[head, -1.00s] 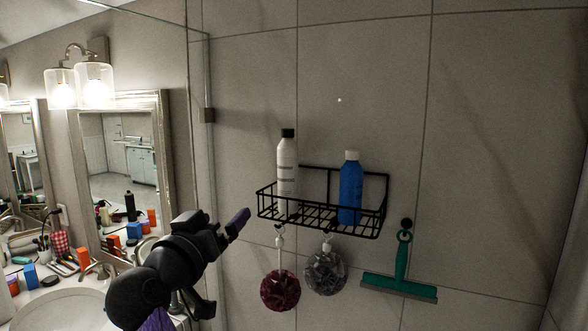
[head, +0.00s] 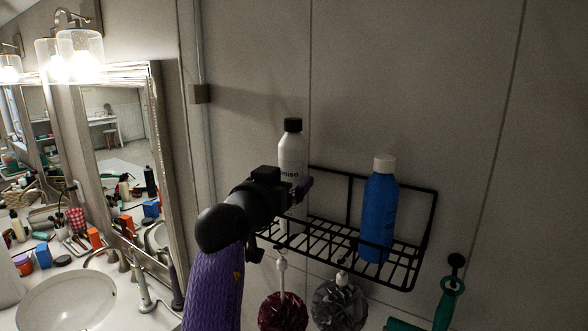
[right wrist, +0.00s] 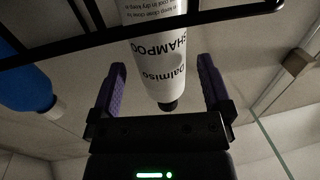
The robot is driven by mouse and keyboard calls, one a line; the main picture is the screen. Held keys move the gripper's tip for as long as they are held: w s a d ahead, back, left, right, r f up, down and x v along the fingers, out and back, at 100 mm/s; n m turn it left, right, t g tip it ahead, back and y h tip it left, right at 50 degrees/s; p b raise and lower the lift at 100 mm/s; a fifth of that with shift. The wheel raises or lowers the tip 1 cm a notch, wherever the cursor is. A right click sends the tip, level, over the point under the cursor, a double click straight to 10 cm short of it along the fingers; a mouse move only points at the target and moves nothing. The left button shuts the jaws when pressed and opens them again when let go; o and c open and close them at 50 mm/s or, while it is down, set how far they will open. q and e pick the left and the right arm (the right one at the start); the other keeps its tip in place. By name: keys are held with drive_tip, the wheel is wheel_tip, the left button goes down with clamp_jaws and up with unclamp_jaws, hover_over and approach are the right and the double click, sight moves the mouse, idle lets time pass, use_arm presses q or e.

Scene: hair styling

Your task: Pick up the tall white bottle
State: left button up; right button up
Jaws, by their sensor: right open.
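The tall white bottle (head: 292,150) with a black cap stands upright at the left end of the black wire basket (head: 428,235) on the tiled wall. Its lower part is partly hidden behind my right gripper (head: 284,193) in the head view. In the right wrist view the bottle (right wrist: 158,55) appears upside down, its lettering reading shampoo. The right gripper (right wrist: 160,85) is open there, with one purple finger on each side of the bottle and visible gaps. My left gripper is not in view.
A blue bottle (head: 379,210) with a white cap stands in the basket to the right. The basket's wire rim runs close to the gripper. A red pouf (head: 283,312), a grey pouf (head: 340,303) and a green squeegee (head: 446,305) hang below. A cluttered sink counter (head: 60,265) is at left.

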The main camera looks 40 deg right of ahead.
sight(287, 178)
drive_tip(key=x, duration=0.1)
drive_tip(key=p+x, duration=0.1)
drive_tip(key=x, duration=0.1)
drive_tip(key=shift+d+r, duration=0.3)
drive_tip(key=shift+w+d+f, duration=0.15)
drive_tip(key=shift+d, duration=0.1)
drive_tip(key=shift+a, duration=0.15)
clamp_jaws()
